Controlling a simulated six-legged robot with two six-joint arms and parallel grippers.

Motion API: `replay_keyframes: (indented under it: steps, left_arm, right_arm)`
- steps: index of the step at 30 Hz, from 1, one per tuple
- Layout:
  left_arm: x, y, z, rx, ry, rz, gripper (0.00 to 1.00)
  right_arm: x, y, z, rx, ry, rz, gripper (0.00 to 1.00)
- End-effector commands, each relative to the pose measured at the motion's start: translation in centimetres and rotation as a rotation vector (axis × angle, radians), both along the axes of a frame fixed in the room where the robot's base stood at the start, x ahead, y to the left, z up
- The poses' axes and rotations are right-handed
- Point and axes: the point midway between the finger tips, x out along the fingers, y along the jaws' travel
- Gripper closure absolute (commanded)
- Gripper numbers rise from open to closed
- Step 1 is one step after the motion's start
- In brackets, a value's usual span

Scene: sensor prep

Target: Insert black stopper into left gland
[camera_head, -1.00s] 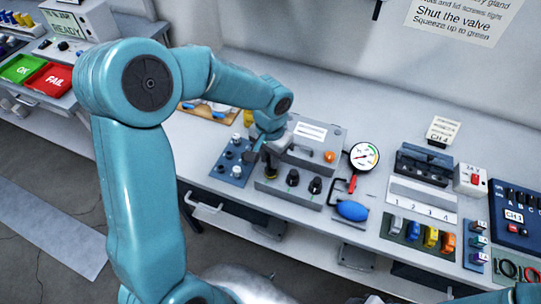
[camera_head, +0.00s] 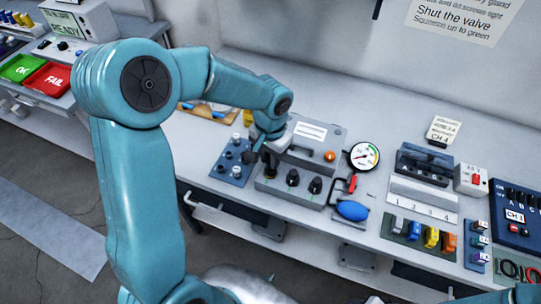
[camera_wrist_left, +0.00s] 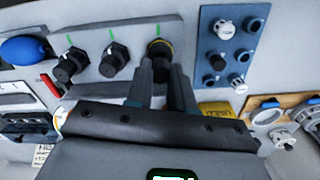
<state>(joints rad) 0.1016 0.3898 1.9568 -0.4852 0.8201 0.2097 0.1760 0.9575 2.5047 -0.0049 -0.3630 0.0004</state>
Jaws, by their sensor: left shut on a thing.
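My left gripper (camera_head: 262,157) is over the left end of the grey box's front ledge, at the left gland (camera_head: 270,173). In the left wrist view its two fingers (camera_wrist_left: 166,72) are shut on the black stopper (camera_wrist_left: 160,48). Two other glands with black knobs (camera_head: 292,177) (camera_head: 315,185) stand in line to the right. My right gripper is out of view.
A blue board (camera_head: 229,169) with several black and white stoppers lies just left of the box. A gauge (camera_head: 364,156), a red lever (camera_head: 352,184) and a blue bulb (camera_head: 352,210) are to the right. The wooden tray (camera_head: 205,111) is behind left.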

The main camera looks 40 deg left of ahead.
Motion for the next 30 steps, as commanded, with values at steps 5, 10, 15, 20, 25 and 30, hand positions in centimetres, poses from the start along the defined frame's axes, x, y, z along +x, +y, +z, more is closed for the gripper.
replay_keyframes:
  steps: [5,10,15,20,25,30]
  left_arm:
    - [0.0,0.0,0.0,0.000,0.000,0.000,1.00]
    - [0.0,0.0,-0.2,0.000,0.000,0.000,1.00]
    - [0.0,0.0,-0.4,0.000,0.000,0.000,1.00]
    - [0.0,0.0,-0.6,0.000,0.000,0.000,1.00]
    - [0.0,0.0,-0.8,0.000,0.000,0.000,1.00]
    - [0.0,0.0,-1.0,0.000,0.000,0.000,1.00]
  right_arm:
    - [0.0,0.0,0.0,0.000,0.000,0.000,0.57]
    - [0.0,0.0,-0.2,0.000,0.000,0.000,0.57]
    - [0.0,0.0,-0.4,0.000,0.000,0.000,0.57]
    - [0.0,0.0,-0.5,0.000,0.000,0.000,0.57]
    - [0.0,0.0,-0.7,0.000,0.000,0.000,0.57]
    - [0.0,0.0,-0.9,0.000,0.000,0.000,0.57]
